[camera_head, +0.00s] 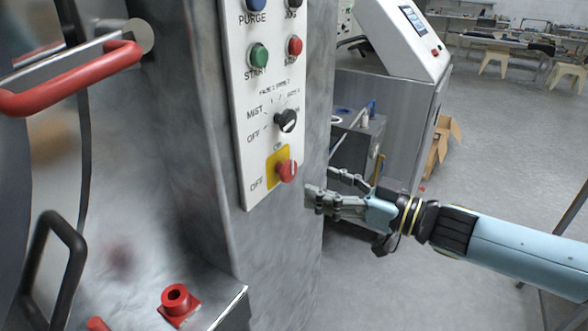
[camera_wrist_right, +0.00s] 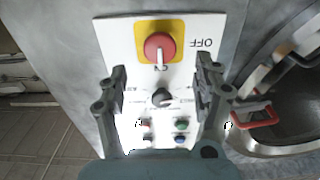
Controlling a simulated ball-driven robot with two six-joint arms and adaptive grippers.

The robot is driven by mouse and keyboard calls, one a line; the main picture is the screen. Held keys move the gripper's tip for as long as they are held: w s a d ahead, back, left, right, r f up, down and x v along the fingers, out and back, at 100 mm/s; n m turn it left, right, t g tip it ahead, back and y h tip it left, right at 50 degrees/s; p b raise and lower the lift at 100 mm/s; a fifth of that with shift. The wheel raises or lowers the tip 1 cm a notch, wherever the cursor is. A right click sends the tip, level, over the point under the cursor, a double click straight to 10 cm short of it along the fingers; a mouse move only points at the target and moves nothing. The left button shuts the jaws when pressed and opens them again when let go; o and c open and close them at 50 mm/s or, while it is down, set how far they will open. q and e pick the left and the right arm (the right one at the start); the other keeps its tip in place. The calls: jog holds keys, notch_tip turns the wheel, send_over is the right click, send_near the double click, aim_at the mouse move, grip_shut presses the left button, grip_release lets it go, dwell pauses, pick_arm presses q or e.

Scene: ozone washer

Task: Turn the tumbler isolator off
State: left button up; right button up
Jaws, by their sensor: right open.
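The tumbler isolator (camera_head: 287,171) is a red rotary knob on a yellow plate, low on the white control panel. OFF is printed to its left and ON above it. It also shows in the right wrist view (camera_wrist_right: 159,47), where the panel looks upside down and the knob's white mark points toward ON. My right gripper (camera_head: 322,186) is open and empty, just to the right of the knob and apart from it. In the right wrist view its two fingers (camera_wrist_right: 162,78) stand spread on either side of the panel, with the knob beyond and between them. My left gripper is not in view.
A black selector knob (camera_head: 286,121) sits above the isolator, with green START (camera_head: 259,55) and red (camera_head: 295,45) buttons higher up. A red-handled bar (camera_head: 75,79) is at upper left. A red socket fitting (camera_head: 177,303) stands at lower left. Open floor lies to the right.

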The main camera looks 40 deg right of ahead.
aim_at(292, 173)
jog(key=p+x, duration=0.1)
jog(key=x, duration=0.6)
jog(key=shift+w+p, duration=0.15)
jog(key=shift+p, duration=0.15)
jog(key=c, duration=1.2)
jog(key=shift+o, duration=0.2)
